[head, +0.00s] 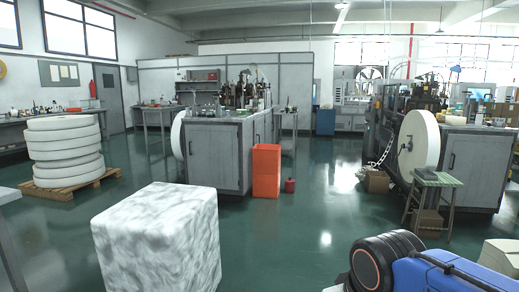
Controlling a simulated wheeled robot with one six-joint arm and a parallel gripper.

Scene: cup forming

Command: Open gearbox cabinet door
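My gripper is not in view. A grey machine cabinet (222,160) stands in the middle distance with machinery on top. Its front face has a door with a small dark handle, and this door looks shut. A second grey machine cabinet (478,168) stands at the right, also with machinery on top. Its front door has a dark handle near the left edge and looks shut. No label is readable, so I cannot tell which one is the gearbox cabinet.
A marbled white block (158,240) stands close in front. White rolls (64,150) are stacked on a pallet at the left. A green-topped stool (438,180) stands before the right cabinet. Green floor (300,232) is clear between.

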